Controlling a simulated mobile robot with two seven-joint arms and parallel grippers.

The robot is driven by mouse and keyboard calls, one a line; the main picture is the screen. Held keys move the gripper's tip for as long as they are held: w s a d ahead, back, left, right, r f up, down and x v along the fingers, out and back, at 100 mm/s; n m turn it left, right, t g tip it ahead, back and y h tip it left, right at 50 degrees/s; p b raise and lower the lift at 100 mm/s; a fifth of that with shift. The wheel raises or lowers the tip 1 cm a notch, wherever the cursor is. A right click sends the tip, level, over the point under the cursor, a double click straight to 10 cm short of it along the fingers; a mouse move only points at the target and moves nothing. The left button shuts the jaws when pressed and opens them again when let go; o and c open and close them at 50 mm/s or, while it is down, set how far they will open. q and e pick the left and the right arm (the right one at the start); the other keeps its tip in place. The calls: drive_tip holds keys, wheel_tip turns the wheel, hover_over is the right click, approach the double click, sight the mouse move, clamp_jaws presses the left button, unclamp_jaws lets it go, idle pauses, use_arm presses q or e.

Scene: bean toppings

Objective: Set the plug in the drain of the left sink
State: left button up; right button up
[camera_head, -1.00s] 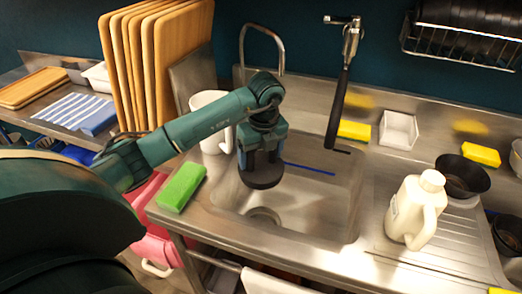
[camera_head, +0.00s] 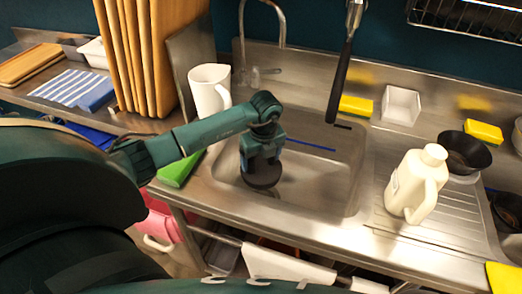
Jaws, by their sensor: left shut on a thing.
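The plug (camera_head: 262,179) is a dark round disc, low inside the left sink (camera_head: 316,192), under my left gripper. My left gripper (camera_head: 262,160) points down and is shut on the plug from above. The drain is hidden behind the plug and gripper. I cannot tell whether the plug touches the drain or hovers just over it. My right gripper is not in view.
A white pitcher (camera_head: 209,88) and green sponge (camera_head: 178,170) stand left of the sink. A black-handled sprayer (camera_head: 340,85) hangs behind it. A cream jug (camera_head: 416,184) stands on the ridged drainboard (camera_head: 385,212) to the right.

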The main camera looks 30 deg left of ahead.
use_arm(q)
wheel_tip(320, 180, down, 12)
drive_tip(key=b, duration=0.8)
drive_tip(key=shift+r, duration=0.2)
drive_tip(key=shift+f+b, duration=0.75)
drive_tip(key=shift+f, duration=0.1)
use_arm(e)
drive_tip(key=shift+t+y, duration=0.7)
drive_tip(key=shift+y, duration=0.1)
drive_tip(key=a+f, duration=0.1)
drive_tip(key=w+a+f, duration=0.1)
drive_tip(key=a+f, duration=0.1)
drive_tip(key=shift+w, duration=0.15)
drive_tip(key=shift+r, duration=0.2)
use_arm(q)
drive_tip(key=shift+f+b, duration=0.35)
drive_tip(key=shift+f, duration=0.05)
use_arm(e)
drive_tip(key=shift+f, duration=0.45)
use_arm(q)
drive_tip(key=o, duration=1.1)
drive_tip(key=shift+c, duration=0.2)
